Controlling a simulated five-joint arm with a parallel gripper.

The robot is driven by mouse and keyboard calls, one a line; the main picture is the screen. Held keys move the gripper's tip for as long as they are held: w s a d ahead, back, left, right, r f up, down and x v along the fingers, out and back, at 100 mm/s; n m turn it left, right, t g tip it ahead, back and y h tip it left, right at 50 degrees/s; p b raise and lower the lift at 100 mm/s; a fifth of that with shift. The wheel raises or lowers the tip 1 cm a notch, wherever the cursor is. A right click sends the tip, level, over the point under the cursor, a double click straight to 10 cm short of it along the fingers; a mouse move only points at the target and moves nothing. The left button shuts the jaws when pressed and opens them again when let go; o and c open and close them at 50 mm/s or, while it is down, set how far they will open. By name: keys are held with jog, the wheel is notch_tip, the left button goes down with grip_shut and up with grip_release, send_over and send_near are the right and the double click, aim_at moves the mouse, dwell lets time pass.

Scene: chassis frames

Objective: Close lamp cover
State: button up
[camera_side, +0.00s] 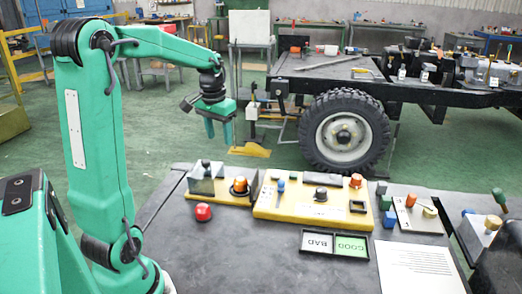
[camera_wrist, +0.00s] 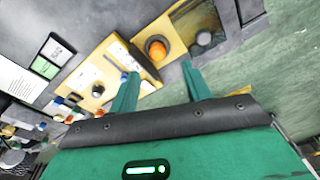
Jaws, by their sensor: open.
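The orange lamp (camera_side: 239,185) sits uncovered in a dark ring on a small yellow base at the table's back left. A grey box-like cover (camera_side: 205,181) with a dark knob stands just left of it. In the wrist view the orange lamp (camera_wrist: 156,48) shows beyond the fingers, with the grey cover (camera_wrist: 193,22) to its right. My gripper (camera_side: 219,137) hangs above and behind the cover, fingers pointing down, clear of everything. Its two green fingers (camera_wrist: 159,70) are apart with nothing between them. How the cover joins the base cannot be told.
A yellow panel (camera_side: 300,206) with knobs stands right of the lamp. A red button (camera_side: 203,212) sits in front. GOOD and BAD trays (camera_side: 350,244), a paper sheet (camera_side: 415,268) and small coloured parts lie right. A wheeled chassis (camera_side: 335,75) stands behind. The table's front left is bare.

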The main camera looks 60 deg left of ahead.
jog(key=n+g, duration=0.1)
send_over(206, 160)
jog(key=shift+h, duration=0.4)
notch_tip(206, 160, down, 5)
jog(key=shift+s+r, duration=0.1)
jog(key=shift+d+f, duration=0.1)
jog(key=shift+f, duration=3.8)
grip_shut()
